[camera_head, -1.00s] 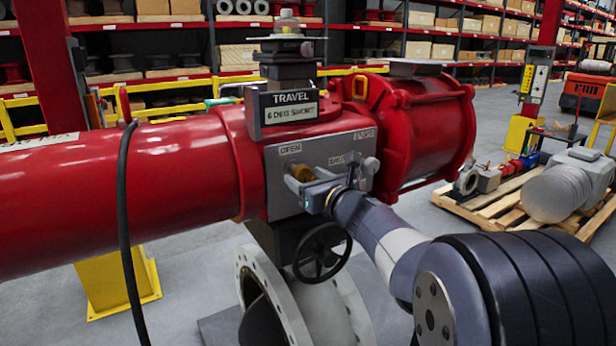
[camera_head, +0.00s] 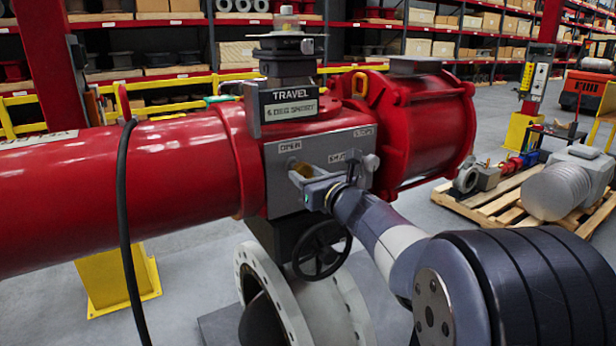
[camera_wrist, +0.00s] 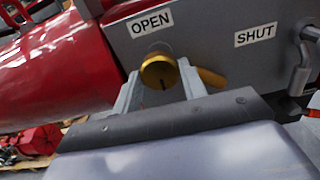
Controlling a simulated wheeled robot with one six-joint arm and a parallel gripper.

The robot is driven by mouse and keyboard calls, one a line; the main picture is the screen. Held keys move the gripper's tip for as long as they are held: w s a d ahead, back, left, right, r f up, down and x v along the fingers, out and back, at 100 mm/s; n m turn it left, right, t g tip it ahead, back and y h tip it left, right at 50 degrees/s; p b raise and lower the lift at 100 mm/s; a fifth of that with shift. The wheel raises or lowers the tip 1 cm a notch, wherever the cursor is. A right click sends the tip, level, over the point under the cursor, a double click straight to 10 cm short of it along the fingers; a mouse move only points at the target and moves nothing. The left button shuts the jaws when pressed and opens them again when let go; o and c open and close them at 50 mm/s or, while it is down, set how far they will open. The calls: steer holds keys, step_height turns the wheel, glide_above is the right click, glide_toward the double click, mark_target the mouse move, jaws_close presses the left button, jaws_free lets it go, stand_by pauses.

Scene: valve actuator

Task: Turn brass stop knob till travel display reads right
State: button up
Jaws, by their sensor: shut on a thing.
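The brass stop knob (camera_wrist: 160,72) sits under the OPEN label on the grey actuator housing (camera_wrist: 205,50); a dark mark on its face points down. My gripper (camera_wrist: 161,84) is shut on the knob, one finger on each side. In the head view, the knob (camera_head: 297,176) is partly hidden by my gripper (camera_head: 305,184). The travel display (camera_head: 290,107) above reads as a number of degrees short; the digit looks like 5 but is blurred. Another brass piece (camera_wrist: 210,78) shows behind the right finger.
A silver fitting (camera_head: 371,163) stands out by the SHUT label, right of my gripper. A black handwheel (camera_head: 321,250) is just below my wrist. A black cable (camera_head: 124,230) hangs at left. A pallet (camera_head: 490,205) with equipment lies at right.

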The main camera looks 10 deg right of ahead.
steer(key=shift+m, duration=0.3)
steer(key=m+b, duration=0.1)
steer(key=m, duration=0.7)
steer(key=shift+m, duration=0.3)
steer(key=m+p, duration=0.1)
steer(key=m, duration=0.3)
steer(key=shift+m+p, duration=0.75)
steer(key=shift+m, duration=1.35)
steer(key=o, duration=1)
